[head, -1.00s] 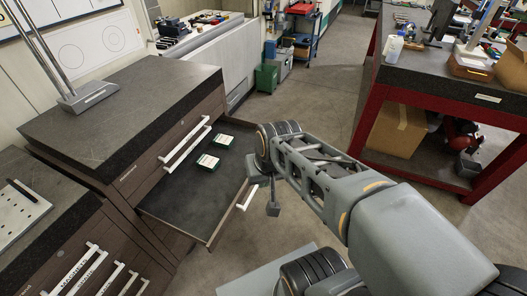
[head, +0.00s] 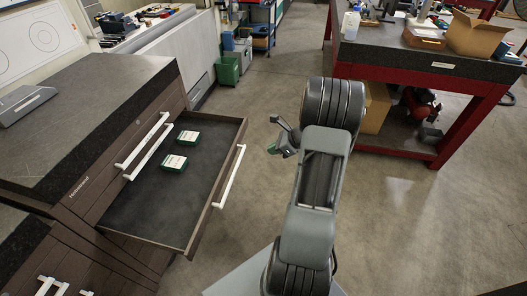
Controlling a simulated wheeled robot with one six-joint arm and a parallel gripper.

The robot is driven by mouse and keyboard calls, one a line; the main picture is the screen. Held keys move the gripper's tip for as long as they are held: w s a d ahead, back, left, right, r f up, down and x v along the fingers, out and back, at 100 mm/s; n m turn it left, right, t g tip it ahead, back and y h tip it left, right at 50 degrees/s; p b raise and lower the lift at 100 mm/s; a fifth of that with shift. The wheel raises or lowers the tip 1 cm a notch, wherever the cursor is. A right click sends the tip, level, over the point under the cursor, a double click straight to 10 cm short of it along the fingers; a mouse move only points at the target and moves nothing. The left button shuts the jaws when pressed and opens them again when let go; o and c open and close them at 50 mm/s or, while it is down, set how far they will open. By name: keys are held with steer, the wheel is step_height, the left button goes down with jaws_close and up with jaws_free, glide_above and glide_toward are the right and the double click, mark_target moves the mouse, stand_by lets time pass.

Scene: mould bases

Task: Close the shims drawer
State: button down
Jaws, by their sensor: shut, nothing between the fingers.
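An open drawer (head: 125,215) with a dark lining sticks out to the right from a brown cabinet with a dark stone top (head: 85,110). Two small green boxes with pale labels lie inside it, one further back (head: 189,138) and one nearer (head: 173,162). The drawer's white bar handle (head: 230,177) is on its front panel. My gripper (head: 275,150) is to the right of the drawer front, apart from the handle, and is shut and empty. It is small in view and partly hidden by my arm. Any writing on this drawer's front is hidden.
White handles of closed drawers (head: 148,145) show on the cabinet face above the open drawer. A red-framed bench (head: 440,68) with a cardboard box (head: 474,35) stands at the back right. A green bin (head: 228,71) stands behind. The grey floor (head: 420,220) at right is clear.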

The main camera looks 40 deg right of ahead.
steer(key=w+a+f, duration=0.5)
steer(key=w+a, duration=0.2)
steer(key=shift+w+f, duration=0.25)
steer(key=shift+f, duration=0.1)
